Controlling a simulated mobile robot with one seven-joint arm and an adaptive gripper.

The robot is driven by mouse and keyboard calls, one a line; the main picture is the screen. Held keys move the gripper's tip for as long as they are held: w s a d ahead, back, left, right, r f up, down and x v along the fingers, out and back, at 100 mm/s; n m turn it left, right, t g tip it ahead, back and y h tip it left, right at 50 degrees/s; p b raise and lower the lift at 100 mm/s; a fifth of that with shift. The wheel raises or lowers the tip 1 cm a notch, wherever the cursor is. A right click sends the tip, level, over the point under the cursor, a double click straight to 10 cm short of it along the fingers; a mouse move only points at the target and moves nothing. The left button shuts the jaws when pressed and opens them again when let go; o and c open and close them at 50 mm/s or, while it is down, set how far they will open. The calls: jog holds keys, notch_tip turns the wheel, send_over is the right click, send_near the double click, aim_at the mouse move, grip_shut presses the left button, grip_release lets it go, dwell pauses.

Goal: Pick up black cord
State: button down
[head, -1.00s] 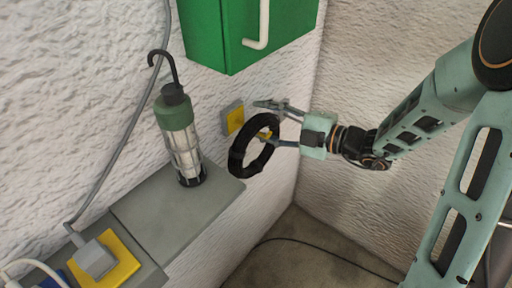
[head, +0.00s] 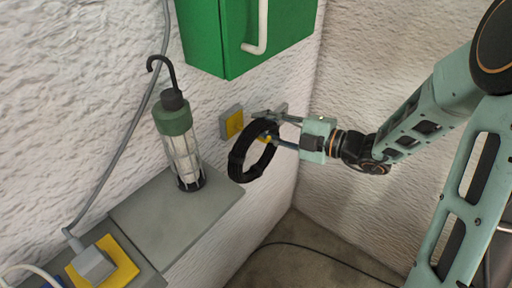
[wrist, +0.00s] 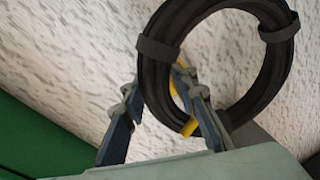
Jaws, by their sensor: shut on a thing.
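The black cord (head: 239,156) is a round coil with tie bands, hanging upright near the white wall in the head view. It fills the upper middle of the wrist view (wrist: 156,84). My gripper (head: 264,127) comes from the right and is shut on the upper right part of the coil. In the wrist view its two blue-grey fingers (wrist: 160,78) lie on either side of the coil's lower left. A yellow piece (wrist: 189,127) shows between the fingers; I cannot tell whether it touches the cord.
A yellow and grey wall plate (head: 231,122) is just left of the coil. A hand lamp (head: 180,143) with a hook stands on a grey ledge (head: 212,202). A green cabinet (head: 215,40) hangs above. Open space lies below the coil, down to the floor.

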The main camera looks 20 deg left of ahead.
jog(key=shift+r, duration=0.15)
jog(key=shift+d+r, duration=0.25)
jog(key=shift+r, duration=0.25)
notch_tip(320, 180, up, 6)
jog(key=shift+p, duration=1.1)
jog(key=s+f+v, duration=0.1)
jog(key=v, duration=0.8)
jog(key=s+f+p+v, duration=0.1)
jog(key=f+v, duration=0.1)
jog(key=v, duration=0.8)
jog(key=shift+s, duration=0.4)
jog(key=shift+f, duration=0.1)
